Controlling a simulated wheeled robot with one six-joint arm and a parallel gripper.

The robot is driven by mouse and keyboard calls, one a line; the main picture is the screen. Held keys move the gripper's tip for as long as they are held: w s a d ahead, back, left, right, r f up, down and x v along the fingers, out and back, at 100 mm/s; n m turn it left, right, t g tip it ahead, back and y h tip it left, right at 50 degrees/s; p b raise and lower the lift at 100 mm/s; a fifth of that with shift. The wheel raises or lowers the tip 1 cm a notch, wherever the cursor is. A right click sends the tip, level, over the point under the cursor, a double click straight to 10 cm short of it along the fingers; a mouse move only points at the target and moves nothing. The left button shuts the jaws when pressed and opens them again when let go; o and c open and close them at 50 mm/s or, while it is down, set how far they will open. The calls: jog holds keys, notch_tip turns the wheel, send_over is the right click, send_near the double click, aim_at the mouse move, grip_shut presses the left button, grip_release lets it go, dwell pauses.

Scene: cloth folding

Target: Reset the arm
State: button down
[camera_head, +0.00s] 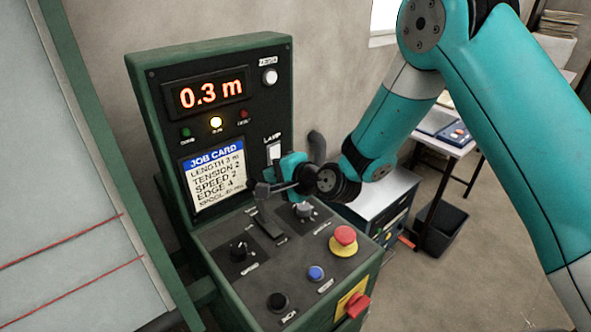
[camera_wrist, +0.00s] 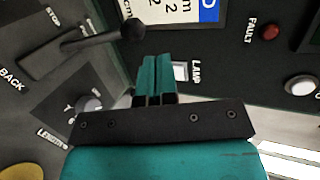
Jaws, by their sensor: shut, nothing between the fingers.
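My arm reaches in from the right of the head view, and my gripper (camera_head: 290,168) hangs over the right part of a green machine's control panel (camera_head: 215,240). In the wrist view its two teal fingers (camera_wrist: 153,68) are together with nothing held. A lever with a black knob (camera_wrist: 130,30) lies just beyond the fingertips in that view; a small gap seems to separate them. In the head view the lever (camera_head: 268,222) is partly covered by my gripper. The white lamp switch (camera_head: 274,153) is on the upright panel behind the gripper.
A job card (camera_head: 212,175) sits below. Knobs, a blue button (camera_head: 316,272) and a red mushroom button (camera_head: 344,236) cover the desk panel. A table (camera_head: 440,140) and a black bin (camera_head: 443,230) stand right.

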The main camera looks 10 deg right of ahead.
jog(key=s+d+r+n+g+h+b, duration=0.1)
jog(key=s+d+r+n+g+b, duration=0.1)
jog(key=s+n, duration=0.4)
jog(key=s+d+r+n+g+h+b, duration=0.2)
jog(key=s+d+n+g, duration=0.3)
jog(key=s, duration=1)
jog(key=s+d+r+n+g+h+b, duration=0.1)
jog(key=s+d+r+n+g+b, duration=0.1)
jog(key=s+n, duration=0.4)
jog(key=s+d+r+g, duration=0.1)
jog(key=s, duration=0.4)
jog(key=shift+s+d+r+n+g+h, duration=0.3)
jog(key=shift+d+n+g+h, duration=0.05)
jog(key=shift+n+g+h, duration=0.05)
dwell(4.4)
